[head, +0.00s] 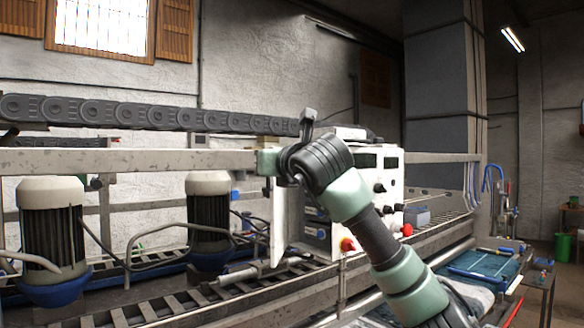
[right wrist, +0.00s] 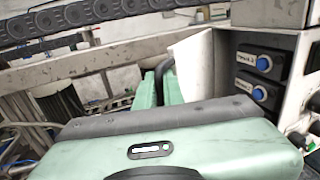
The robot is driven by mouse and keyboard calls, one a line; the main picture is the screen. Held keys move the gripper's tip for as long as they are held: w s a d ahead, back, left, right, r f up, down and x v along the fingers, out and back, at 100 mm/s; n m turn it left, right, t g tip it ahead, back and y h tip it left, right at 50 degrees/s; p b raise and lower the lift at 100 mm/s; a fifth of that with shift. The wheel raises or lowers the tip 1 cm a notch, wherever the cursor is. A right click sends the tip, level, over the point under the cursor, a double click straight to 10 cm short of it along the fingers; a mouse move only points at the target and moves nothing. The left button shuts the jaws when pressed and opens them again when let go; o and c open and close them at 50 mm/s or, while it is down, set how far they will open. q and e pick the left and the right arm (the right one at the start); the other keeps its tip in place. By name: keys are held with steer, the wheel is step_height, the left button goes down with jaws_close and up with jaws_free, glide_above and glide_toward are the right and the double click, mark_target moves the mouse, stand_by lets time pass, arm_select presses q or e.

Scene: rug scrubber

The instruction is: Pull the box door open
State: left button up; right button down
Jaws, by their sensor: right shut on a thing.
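The white control box (head: 392,178) stands on the machine frame in the middle of the head view, with knobs and a red button on its side. Its white door (head: 284,228) stands away from the box, so dark modules (head: 317,232) inside show. In the right wrist view the door (right wrist: 192,62) is at the centre, left of modules with blue buttons (right wrist: 263,64). My right gripper (head: 268,162) is at the door's upper edge. Its green fingers (right wrist: 160,92) are shut on the dark door handle (right wrist: 163,72). My left gripper is not in view.
A metal rail (head: 130,160) and a black chain (head: 150,114) run across behind the door. Two motors, one of them nearer (head: 53,240), stand at the left. A roller track (head: 170,305) lies below. A table with tools (head: 490,265) is at the right.

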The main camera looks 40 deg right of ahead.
steer(key=w+a+m+g+h+b, duration=0.3)
steer(key=w+a+m+h, duration=0.2)
steer(key=w+h, duration=0.2)
steer(key=shift+w+a+r+h, duration=0.2)
steer(key=shift+w+h, duration=0.1)
steer(key=shift+w, duration=0.35)
steer(key=c, duration=1.7)
jaws_free()
steer(key=shift+c, duration=0.2)
steer(key=shift+o, duration=1)
steer(key=shift+a, duration=0.15)
